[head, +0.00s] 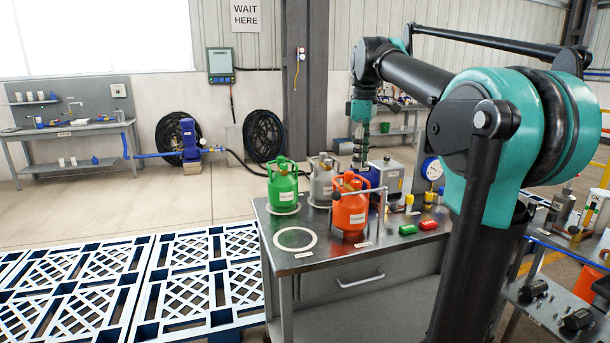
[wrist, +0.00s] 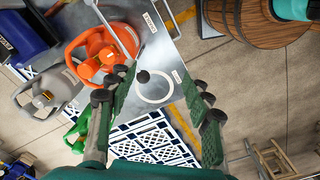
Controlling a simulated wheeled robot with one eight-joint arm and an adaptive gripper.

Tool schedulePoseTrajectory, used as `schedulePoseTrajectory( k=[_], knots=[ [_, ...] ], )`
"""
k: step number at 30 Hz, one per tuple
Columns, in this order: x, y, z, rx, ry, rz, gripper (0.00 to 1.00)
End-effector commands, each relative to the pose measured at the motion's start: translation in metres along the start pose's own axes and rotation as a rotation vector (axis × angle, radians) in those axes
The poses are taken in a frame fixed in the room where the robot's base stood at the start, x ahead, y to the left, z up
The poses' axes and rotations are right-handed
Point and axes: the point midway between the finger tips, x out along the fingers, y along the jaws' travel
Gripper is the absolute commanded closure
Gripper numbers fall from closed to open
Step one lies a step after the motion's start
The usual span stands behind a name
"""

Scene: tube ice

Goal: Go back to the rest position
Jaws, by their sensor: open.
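My gripper (wrist: 164,80) is open in the wrist view, its two dark green fingers spread apart with nothing held between them. It hangs above the metal workbench (wrist: 187,60), and an empty white ring marking (wrist: 167,97) shows between the fingers. An orange gas cylinder (head: 349,218) stands upright on the bench near the empty ring (head: 296,248). Behind it stand a green cylinder (head: 282,190) and a grey cylinder (head: 322,187).
A blue machine (head: 366,180) stands at the bench's back, with a gauge (head: 432,168) to its right. Red (head: 429,224) and green (head: 408,230) small items lie at the right. Blue pallets (head: 190,270) cover the floor at left. A wooden barrel (wrist: 262,28) shows in the wrist view.

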Motion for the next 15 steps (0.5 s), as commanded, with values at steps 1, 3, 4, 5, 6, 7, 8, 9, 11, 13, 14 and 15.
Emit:
schedulePoseTrajectory(
  k=[1,3,4,5,6,7,8,9,11,13,14,15],
  knots=[
    [0.005,-0.001,0.002,0.014,0.002,0.003,0.49],
    [0.014,-0.002,0.003,0.040,0.006,0.010,0.49],
    [0.018,-0.002,0.003,0.052,0.008,0.014,0.49],
    [0.023,-0.002,0.004,0.066,0.010,0.017,0.49],
    [0.029,-0.003,0.005,0.083,0.013,0.022,0.49],
    [0.035,-0.004,0.006,0.100,0.016,0.026,0.49],
    [0.040,-0.004,0.007,0.114,0.018,0.030,0.49],
    [0.049,-0.005,0.009,0.139,0.022,0.036,0.49],
    [0.062,-0.008,0.011,0.177,0.030,0.046,0.49],
    [0.080,-0.011,0.015,0.229,0.039,0.058,0.49],
    [0.089,-0.013,0.017,0.252,0.044,0.064,0.49],
    [0.102,-0.017,0.019,0.288,0.052,0.073,0.49]
  ],
)
